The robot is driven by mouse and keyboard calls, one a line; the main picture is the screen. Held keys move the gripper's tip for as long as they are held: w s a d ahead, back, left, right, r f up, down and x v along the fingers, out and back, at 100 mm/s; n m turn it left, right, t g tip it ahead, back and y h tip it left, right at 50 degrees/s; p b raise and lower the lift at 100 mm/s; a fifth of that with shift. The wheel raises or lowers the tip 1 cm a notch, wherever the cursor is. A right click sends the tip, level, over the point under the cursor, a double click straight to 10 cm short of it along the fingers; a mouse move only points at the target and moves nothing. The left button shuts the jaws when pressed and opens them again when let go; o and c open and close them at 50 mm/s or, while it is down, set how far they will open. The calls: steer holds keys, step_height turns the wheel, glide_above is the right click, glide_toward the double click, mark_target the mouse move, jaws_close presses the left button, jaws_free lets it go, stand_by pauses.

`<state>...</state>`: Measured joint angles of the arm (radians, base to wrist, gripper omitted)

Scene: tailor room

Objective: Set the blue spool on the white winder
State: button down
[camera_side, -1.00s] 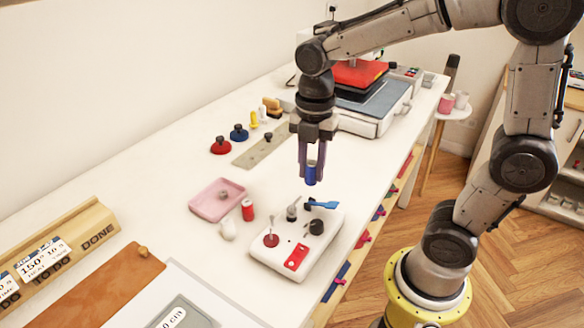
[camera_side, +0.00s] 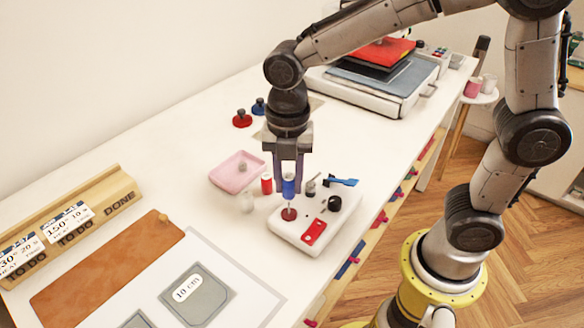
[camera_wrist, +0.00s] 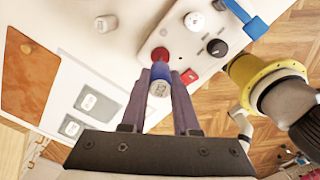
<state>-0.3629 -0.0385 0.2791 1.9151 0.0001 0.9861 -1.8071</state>
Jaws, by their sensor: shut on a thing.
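The blue spool (camera_side: 289,188) is upright between the fingers of my gripper (camera_side: 288,178), which is shut on it. The white winder (camera_side: 284,232) lies on the table, with a thin upright pin on a round red base (camera_side: 289,214) near its left end. The spool is above this red base, in line with the pin in the side view; I cannot tell whether the pin's tip is inside it. In the wrist view the spool (camera_wrist: 160,82) shows its pale end between the fingers, and the red base (camera_wrist: 160,54) is just beyond it.
A red spool (camera_side: 266,182) and a white spool (camera_side: 247,203) stand left of the winder, close to my gripper. A pink tray (camera_side: 217,181) is behind them.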

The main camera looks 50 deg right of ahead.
mark_target(289, 200)
steer(key=shift+f, duration=2.05)
steer(key=shift+f, duration=0.55)
steer(key=c, duration=0.9)
jaws_free()
steer(key=shift+r, duration=5.55)
steer(key=shift+d, duration=0.1)
